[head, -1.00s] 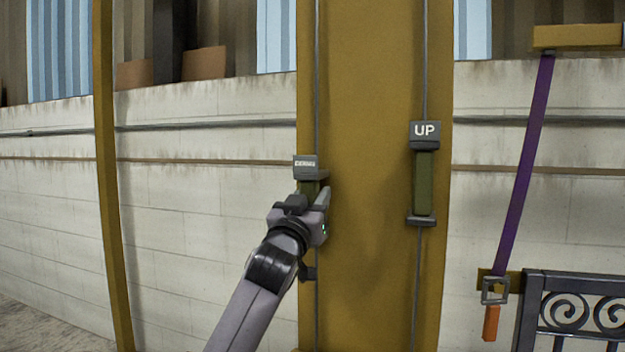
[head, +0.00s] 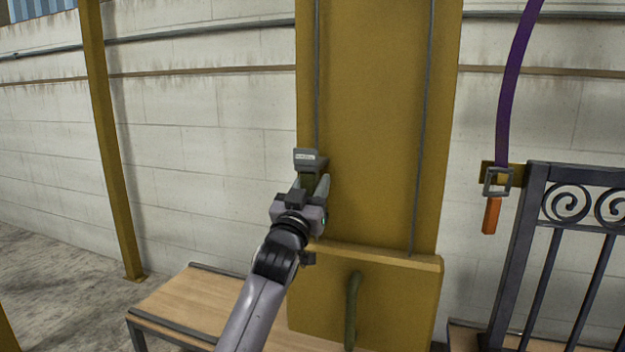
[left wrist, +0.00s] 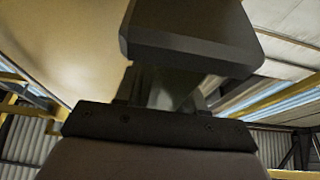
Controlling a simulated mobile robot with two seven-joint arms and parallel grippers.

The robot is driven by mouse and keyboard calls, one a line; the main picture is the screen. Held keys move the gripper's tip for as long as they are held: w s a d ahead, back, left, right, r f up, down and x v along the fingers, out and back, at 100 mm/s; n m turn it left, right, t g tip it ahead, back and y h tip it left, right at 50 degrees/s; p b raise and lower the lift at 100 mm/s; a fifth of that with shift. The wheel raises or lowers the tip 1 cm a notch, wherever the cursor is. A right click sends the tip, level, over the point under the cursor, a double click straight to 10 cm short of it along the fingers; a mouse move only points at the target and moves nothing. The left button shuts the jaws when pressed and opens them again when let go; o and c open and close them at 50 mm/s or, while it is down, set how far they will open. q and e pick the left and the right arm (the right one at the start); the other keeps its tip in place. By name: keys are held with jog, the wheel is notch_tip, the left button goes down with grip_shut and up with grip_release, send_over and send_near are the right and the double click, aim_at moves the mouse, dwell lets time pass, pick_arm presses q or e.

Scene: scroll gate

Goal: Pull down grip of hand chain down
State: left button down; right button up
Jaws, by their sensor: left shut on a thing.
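The down grip (head: 307,160) is a dark grey block with a small blurred label over a green handle. It hangs on the left hand chain (head: 317,80) in front of the yellow column. My left gripper (head: 313,186) is shut on the green handle just under the block and hides most of it. In the left wrist view the dark block (left wrist: 190,35) fills the top, close to my gripper. The right hand chain (head: 422,120) shows as a plain dark line, with its UP grip out of view. My right gripper is not in view.
A yellow column (head: 375,120) stands behind the chains, with a ledged yellow box (head: 400,295) below and a curved green handle (head: 352,310) on it. A wooden bench (head: 195,300) is at lower left. At right are a purple strap (head: 515,70) and a dark metal gate (head: 560,240).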

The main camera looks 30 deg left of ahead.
pick_arm(q)
jog(key=shift+f, duration=0.5)
jog(key=c, duration=0.8)
grip_release()
jog(key=shift+c, duration=0.2)
jog(key=shift+o, duration=0.4)
jog(key=shift+r, duration=0.2)
jog(key=shift+s+d+f, duration=0.1)
jog(key=shift+s+f, duration=0.1)
jog(key=shift+s, duration=0.3)
jog(key=p+v, duration=0.1)
jog(key=v, duration=0.5)
pick_arm(e)
jog(key=shift+s+d, duration=0.25)
jog(key=shift+d, duration=0.1)
